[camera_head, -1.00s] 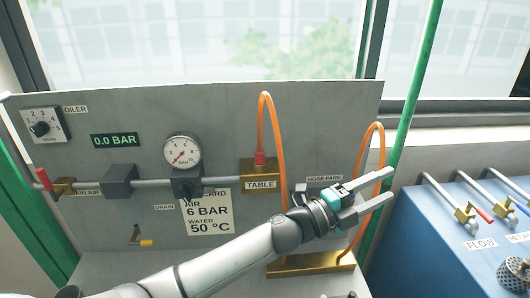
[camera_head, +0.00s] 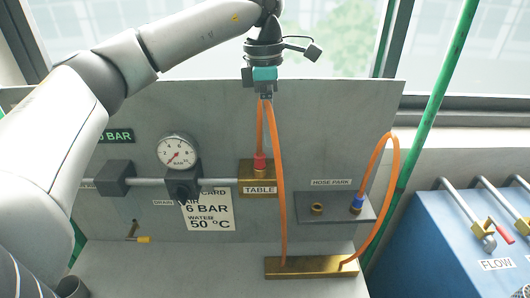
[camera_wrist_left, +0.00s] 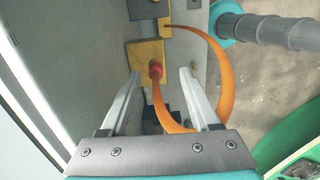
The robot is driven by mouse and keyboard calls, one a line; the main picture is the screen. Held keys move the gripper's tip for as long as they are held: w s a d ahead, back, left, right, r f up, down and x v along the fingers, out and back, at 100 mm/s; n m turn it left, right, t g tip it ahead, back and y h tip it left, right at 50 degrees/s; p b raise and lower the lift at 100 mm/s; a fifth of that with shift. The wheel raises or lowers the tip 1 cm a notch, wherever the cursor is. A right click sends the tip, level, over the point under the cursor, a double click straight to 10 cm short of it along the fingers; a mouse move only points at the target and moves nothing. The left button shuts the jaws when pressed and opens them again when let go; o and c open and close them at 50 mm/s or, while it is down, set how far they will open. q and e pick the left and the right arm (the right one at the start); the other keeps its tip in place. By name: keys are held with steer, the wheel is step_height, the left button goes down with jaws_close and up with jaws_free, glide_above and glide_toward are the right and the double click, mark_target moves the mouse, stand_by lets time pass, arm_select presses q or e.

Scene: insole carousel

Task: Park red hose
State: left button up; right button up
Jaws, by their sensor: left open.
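The red hose is an orange hose (camera_head: 278,165) with a red connector (camera_head: 260,162) seated on the brass TABLE block (camera_head: 258,178). It arches up and comes down to the brass bar below. My left gripper (camera_head: 265,94) points down at the top of this arch, jaws open. In the left wrist view the red connector (camera_wrist_left: 155,70) shows between the open fingers, with the hose curving close below the camera. The HOSE PARK plate (camera_head: 338,213) has a bare brass fitting (camera_head: 317,208) on its left and a blue connector (camera_head: 356,203) on its right. My right gripper is not in view.
A second orange hose (camera_head: 393,165) loops from the blue connector to the brass bar (camera_head: 310,267). A gauge (camera_head: 177,152) and grey pipe are left of the TABLE block. A blue unit (camera_head: 440,245) stands at right. The panel between the TABLE block and HOSE PARK is mostly clear.

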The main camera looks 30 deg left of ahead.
mark_target(260, 146)
arm_select(q)
steer(key=shift+s+a+r+y, duration=0.1)
steer(key=shift+a+r+y, duration=0.15)
steer(key=shift+a, duration=0.3)
steer(key=shift+s+a+r+y, duration=0.15)
steer(key=shift+a+r, duration=0.2)
steer(key=shift+a, duration=0.2)
steer(key=shift+w, duration=0.1)
steer(key=shift+f, duration=0.15)
steer(key=shift+f+b, duration=0.8)
steer(key=shift+b, duration=0.05)
step_height(260, 146, down, 6)
steer(key=b, duration=0.4)
steer(key=shift+d, duration=0.1)
steer(key=shift+f+b, duration=0.55)
steer(key=shift+f, duration=0.05)
steer(key=shift+p, duration=0.4)
